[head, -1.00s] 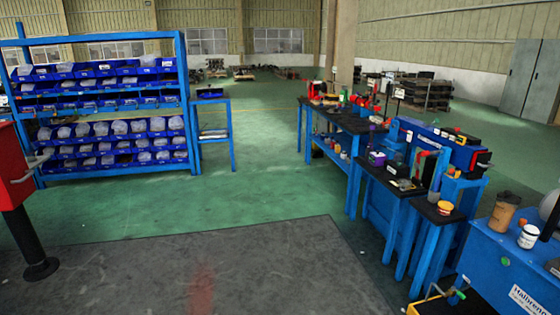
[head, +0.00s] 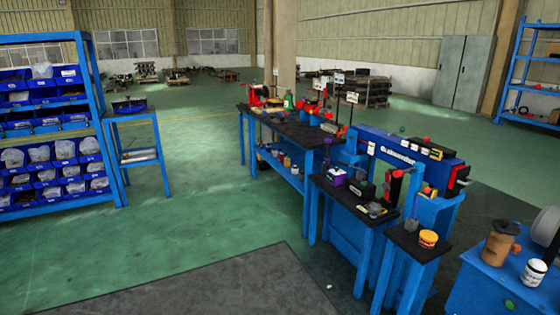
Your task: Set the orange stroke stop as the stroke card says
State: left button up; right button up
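A blue machine (head: 385,147) with white lettering stands at the right of the head view, behind a black-topped bench. A small red and black part (head: 396,183) stands at its front, and another red and black part (head: 461,176) is at its right end. I cannot make out which piece is the orange stroke stop. Small white cards on posts stand near the machine, one card (head: 352,97) behind it; their text is too small to read, so I cannot tell which is the stroke card. Neither of my grippers is in view.
A long black-topped bench (head: 291,127) with tools stands left of the machine. A low stand holds a yellow and red tub (head: 428,238). A blue shelf of bins (head: 92,110) is at the left. Green floor (head: 200,215) lies open between, with a dark mat (head: 235,285) in front.

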aim_at(344, 131)
jog(key=i+z, duration=0.1)
jog(key=i, duration=0.6)
jog(key=i+j+z, duration=0.15)
jog(key=i, duration=0.6)
jog(key=i+z, duration=0.3)
jog(key=i, duration=0.2)
jog(key=i+j+z, duration=0.25)
jog(key=i, duration=0.25)
